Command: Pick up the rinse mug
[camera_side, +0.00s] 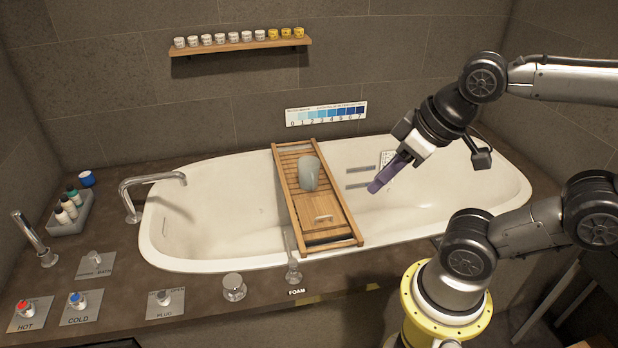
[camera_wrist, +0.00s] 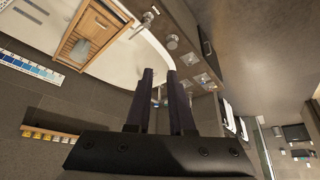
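The rinse mug appears to be the grey-blue mug (camera_side: 308,172) on the slatted wooden bath caddy (camera_side: 343,229), which spans the white tub. The mug looks slightly tilted in the side view; I cannot tell its handle. My gripper (camera_side: 375,186) is above the right part of the tub, to the right of the mug and apart from it. In the wrist view its two dark fingers (camera_wrist: 159,72) have a gap between them with nothing held. The caddy also shows at upper left in the wrist view (camera_wrist: 99,19), with a small greyish shape on it, probably the mug.
The tub (camera_side: 200,258) has a curved faucet (camera_side: 150,182) at left. Knobs and a foam dispenser (camera_side: 293,268) line the front ledge. A tray of bottles (camera_side: 68,212) stands at far left. A shelf (camera_side: 240,48) with several cups hangs on the back wall.

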